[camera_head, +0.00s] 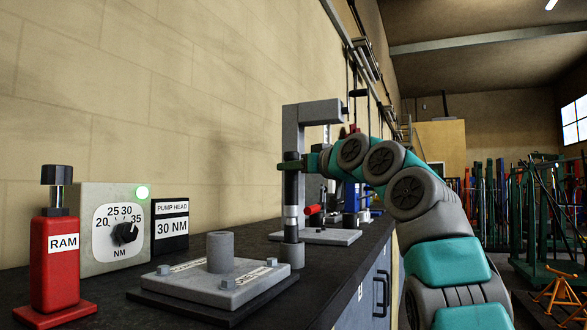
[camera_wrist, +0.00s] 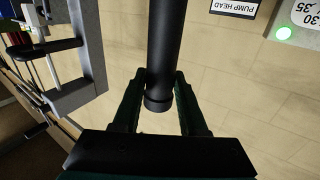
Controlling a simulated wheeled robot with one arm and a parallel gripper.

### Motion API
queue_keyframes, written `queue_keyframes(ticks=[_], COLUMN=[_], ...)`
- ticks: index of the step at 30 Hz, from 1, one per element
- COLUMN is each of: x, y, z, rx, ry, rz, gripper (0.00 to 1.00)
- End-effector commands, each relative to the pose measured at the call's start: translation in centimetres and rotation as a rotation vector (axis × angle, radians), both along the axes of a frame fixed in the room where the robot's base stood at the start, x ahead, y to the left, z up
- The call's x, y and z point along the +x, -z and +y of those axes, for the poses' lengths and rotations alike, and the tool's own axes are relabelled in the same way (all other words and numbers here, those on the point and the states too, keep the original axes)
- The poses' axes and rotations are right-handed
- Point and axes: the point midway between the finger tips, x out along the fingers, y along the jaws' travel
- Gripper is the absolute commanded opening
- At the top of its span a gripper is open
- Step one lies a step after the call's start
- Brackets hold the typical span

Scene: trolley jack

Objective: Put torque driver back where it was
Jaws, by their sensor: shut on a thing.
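The torque driver (camera_head: 291,190) stands upright, with a black handle and a grey lower shaft. My gripper (camera_head: 300,163) is shut on its upper part; in the wrist view the dark handle (camera_wrist: 166,45) lies between both fingers (camera_wrist: 161,80). The driver's lower end is at the right edge of the grey pump head block (camera_head: 215,288), beside a bolt; I cannot tell whether it touches anything. The grey bracket stand (camera_head: 315,112) rises behind the driver, on a flat base plate (camera_head: 335,237). It also shows in the wrist view (camera_wrist: 90,60), apart from the driver.
A wall runs behind the dark bench (camera_head: 340,265). Red and blue tools stand farther along.

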Motion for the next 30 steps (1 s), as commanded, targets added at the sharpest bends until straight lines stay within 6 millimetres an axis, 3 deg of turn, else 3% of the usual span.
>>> queue_keyframes(ticks=[1,2,9,19,26,30], x=[-0.1,-0.1,0.0,0.0,0.0,-1.8], y=[0.1,0.0,0.0,-0.1,-1.3,-0.5], z=[0.0,0.0,0.0,0.0,-0.1,-1.5], rx=[0.002,0.001,0.001,0.001,0.0,0.002], ry=[0.0,0.0,0.0,0.0,0.0,0.0], rz=[-0.004,-0.002,-0.001,0.001,0.003,-0.002], gripper=[0.0,0.45,0.72,0.72,0.72,0.72])
